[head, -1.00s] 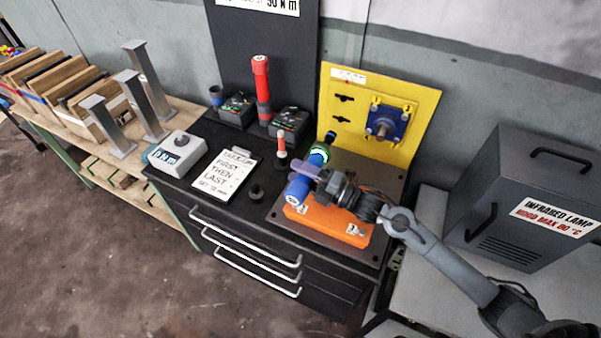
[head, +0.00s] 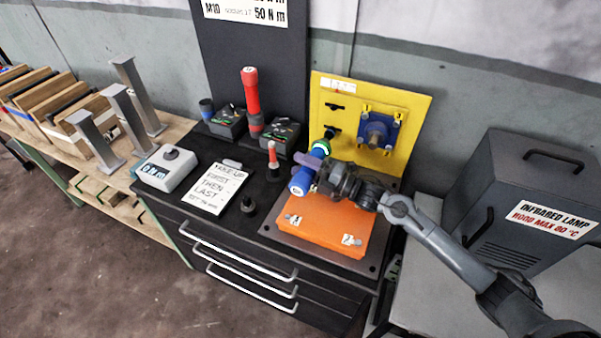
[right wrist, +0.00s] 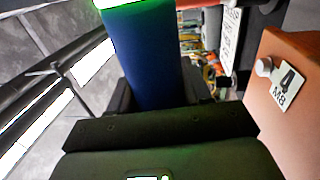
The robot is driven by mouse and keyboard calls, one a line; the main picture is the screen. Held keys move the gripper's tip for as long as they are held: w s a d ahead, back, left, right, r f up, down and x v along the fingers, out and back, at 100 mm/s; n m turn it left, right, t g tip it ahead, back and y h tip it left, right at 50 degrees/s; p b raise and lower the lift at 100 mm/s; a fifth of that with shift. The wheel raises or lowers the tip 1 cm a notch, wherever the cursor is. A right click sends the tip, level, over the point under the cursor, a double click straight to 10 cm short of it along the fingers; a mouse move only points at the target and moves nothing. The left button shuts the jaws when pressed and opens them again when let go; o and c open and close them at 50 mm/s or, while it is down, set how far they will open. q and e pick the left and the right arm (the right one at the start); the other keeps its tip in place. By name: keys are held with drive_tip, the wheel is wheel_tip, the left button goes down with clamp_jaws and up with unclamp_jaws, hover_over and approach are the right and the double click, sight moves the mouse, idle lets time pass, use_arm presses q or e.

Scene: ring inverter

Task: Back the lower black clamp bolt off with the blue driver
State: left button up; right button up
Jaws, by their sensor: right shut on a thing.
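The blue driver (head: 300,182) is a thick blue cylinder with a lit green ring. My right gripper (head: 325,176) is shut around it, and it slants up toward the yellow panel (head: 410,115). The driver's dark nose overlaps the lower black clamp bolt (head: 332,131) in the head view; I cannot tell whether they touch. The upper black clamp bolt (head: 334,106) shows clear above it. In the right wrist view the blue driver (right wrist: 150,60) stands between the dark jaws, green ring at the top. My left gripper is out of view.
An orange block (head: 325,222) with number tags lies below the driver. A blue flange (head: 380,132) sits on the panel's right. A red tool (head: 251,92), note board (head: 216,188) and display box (head: 165,168) stand left. The grey infrared lamp box (head: 515,200) is at right.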

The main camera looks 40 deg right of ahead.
drive_tip(key=shift+r, duration=0.2)
idle(0.3)
drive_tip(key=shift+w+d, duration=0.2)
drive_tip(key=shift+d, duration=0.15)
